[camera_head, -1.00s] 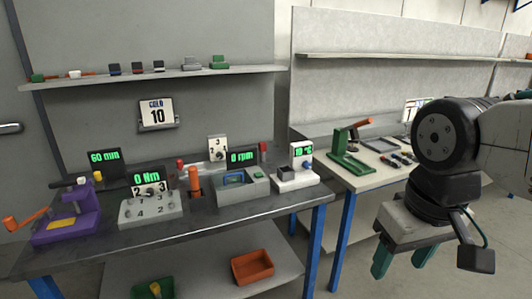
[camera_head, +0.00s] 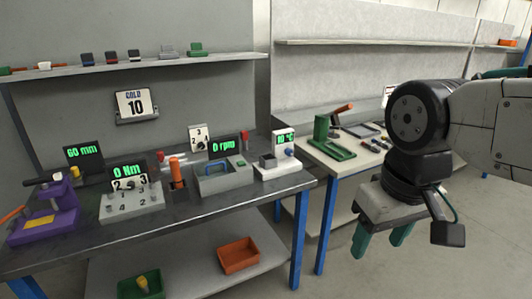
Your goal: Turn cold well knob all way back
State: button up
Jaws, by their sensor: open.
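The cold well (camera_head: 281,168) is a small white device at the right end of the dark workbench, with a dark square block (camera_head: 268,160) on its base. Its upright display reads in green what looks like 10 °C. A small blue knob (camera_head: 289,152) sits on its right side; its turned angle is too small to tell. A "COLD 10" sign (camera_head: 135,105) is on the back panel. My gripper (camera_head: 381,242) hangs at the right, its green fingers apart and empty, pointing down. It is well to the right of the cold well and nearer the camera, touching nothing.
Left of the well stand a grey rpm device (camera_head: 223,178), an orange-handled tool (camera_head: 177,172), a numbered box (camera_head: 132,204) and a purple press (camera_head: 45,215). A pale table (camera_head: 340,165) with a green press (camera_head: 327,137) stands behind right. Floor at the lower right is clear.

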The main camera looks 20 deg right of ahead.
aim_at(288, 152)
jog(key=z, duration=0.5)
jog(key=i, duration=0.7)
jog(key=z, duration=0.25)
